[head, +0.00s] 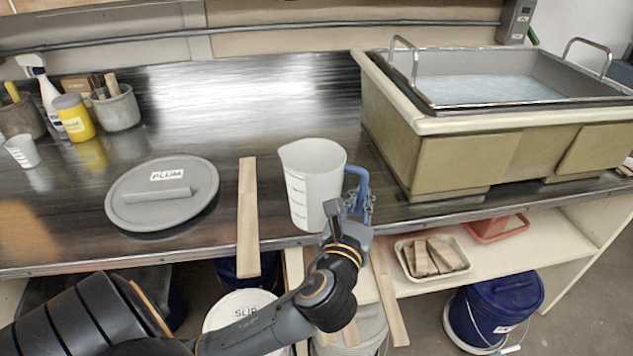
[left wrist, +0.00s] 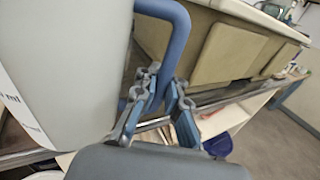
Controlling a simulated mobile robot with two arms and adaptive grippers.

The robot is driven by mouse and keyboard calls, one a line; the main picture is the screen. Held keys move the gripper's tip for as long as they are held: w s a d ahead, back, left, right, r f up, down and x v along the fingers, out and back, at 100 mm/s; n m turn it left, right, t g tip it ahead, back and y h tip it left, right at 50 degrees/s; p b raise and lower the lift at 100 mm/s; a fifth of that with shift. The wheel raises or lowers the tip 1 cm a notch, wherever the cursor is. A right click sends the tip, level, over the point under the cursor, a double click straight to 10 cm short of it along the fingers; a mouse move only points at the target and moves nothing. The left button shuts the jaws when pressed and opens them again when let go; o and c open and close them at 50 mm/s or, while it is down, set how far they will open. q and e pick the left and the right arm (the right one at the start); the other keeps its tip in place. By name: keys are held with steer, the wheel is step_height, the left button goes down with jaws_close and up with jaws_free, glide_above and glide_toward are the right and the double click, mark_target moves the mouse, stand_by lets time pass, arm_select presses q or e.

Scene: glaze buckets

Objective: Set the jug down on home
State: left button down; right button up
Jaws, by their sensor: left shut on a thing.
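The jug (head: 312,184) is a pale grey measuring jug with white marks and a blue handle (head: 357,186). It is upright at the front edge of the steel counter, and I cannot tell whether its base touches the top. My left gripper (head: 358,208) is shut on the blue handle at the jug's right side. In the left wrist view the jug (left wrist: 62,70) fills the left, and the gripper's fingers (left wrist: 165,103) are around the lower part of the handle. No spot marked home can be made out. My right gripper is not in view.
A grey lid (head: 150,215) labelled PLUM lies left of a wooden stick (head: 247,215). A large sink-like tub (head: 430,150) stands at the right. Cups and bottles (head: 75,118) are at the back left. The counter's middle (head: 250,110) is clear. Buckets (head: 495,308) stand below.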

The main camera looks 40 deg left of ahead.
arm_select(q)
step_height(320, 180, up, 5)
steer(key=w+y+p, duration=0.1)
steer(key=w, duration=0.1)
steer(key=w+a+f+n, duration=0.1)
steer(key=w+a+f, duration=0.2)
steer(key=w+a, duration=0.35)
steer(key=shift+g, duration=0.3)
steer(key=w+a+f, duration=0.1)
steer(key=f, duration=0.2)
steer(key=w+a+f, duration=0.1)
steer(key=w+f, duration=0.1)
steer(key=f, duration=0.1)
steer(key=w+a+f, duration=0.1)
steer(key=w+f, duration=0.1)
steer(key=f, duration=0.1)
steer(key=shift+a+f+b, duration=0.25)
steer(key=shift+f+b, duration=0.05)
steer(key=shift+b, duration=0.1)
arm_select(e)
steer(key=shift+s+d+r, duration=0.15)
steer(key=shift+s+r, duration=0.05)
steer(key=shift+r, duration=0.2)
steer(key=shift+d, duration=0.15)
arm_select(q)
steer(key=c, duration=1.9)
jaws_free()
steer(key=shift+f, duration=0.15)
steer(key=o, duration=0.5)
